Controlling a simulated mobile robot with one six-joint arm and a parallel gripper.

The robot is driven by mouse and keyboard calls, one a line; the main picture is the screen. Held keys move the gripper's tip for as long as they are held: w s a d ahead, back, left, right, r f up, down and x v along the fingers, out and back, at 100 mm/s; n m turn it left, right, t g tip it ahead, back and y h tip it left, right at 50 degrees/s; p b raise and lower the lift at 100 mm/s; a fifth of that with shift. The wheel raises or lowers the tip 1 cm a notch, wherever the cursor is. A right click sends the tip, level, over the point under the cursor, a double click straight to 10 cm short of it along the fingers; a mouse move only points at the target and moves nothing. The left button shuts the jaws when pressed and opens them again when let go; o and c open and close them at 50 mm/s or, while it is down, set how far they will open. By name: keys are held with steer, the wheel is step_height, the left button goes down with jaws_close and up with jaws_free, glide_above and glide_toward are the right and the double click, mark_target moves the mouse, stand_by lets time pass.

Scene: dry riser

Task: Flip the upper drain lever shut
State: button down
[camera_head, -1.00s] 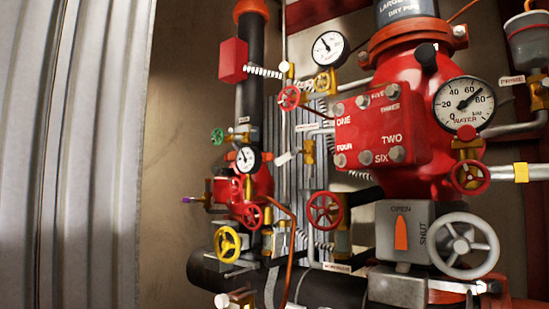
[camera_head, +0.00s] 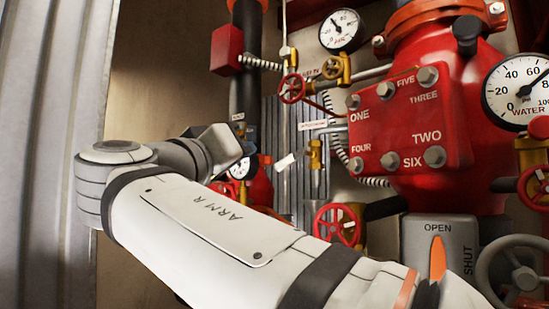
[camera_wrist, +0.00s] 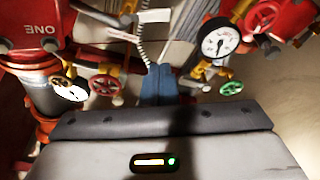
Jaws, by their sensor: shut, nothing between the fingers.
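The upper drain lever has a white handle (camera_head: 287,161) that slants down and left from a brass valve (camera_head: 315,154), under a small white label (camera_head: 313,124). In the wrist view, which is roughly upside down, the white handle (camera_wrist: 155,15) lies near the top edge beside the brass valve (camera_wrist: 128,8). My gripper (camera_wrist: 160,68) shows there as blue-grey fingers, shut and empty. Its tips point toward the handle, and a gap shows between them in the picture. In the head view my arm hides the lower left pipework, and I cannot make out the fingertips clearly.
A red handwheel (camera_head: 292,88) and a pressure gauge (camera_head: 341,31) sit above the lever. The red numbered cover (camera_head: 410,125) is to its right. Another red handwheel (camera_head: 338,223) is below. A coiled white hose (camera_wrist: 142,45) runs close to my fingers.

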steer(key=shift+s+a+r+m, duration=0.2)
steer(key=shift+r+m, duration=0.1)
steer(key=shift+r, duration=0.3)
steer(key=shift+w, duration=0.15)
step_height(320, 180, up, 3)
steer(key=p, duration=0.4)
glide_above(285, 162)
steer(key=a, duration=0.3)
steer(key=shift+s+d+f, duration=0.15)
steer(key=shift+d+f, duration=0.05)
steer(key=shift+f, duration=0.4)
steer(key=shift+s+d+f, duration=0.1)
steer(key=shift+d+f, duration=0.15)
steer(key=shift+f, duration=0.4)
steer(key=shift+s+d+f, duration=0.15)
steer(key=shift+d+f, duration=0.05)
steer(key=shift+f, duration=0.4)
steer(key=shift+a, duration=0.1)
steer(key=shift+w+d+f, duration=0.1)
steer(key=shift+d, duration=0.1)
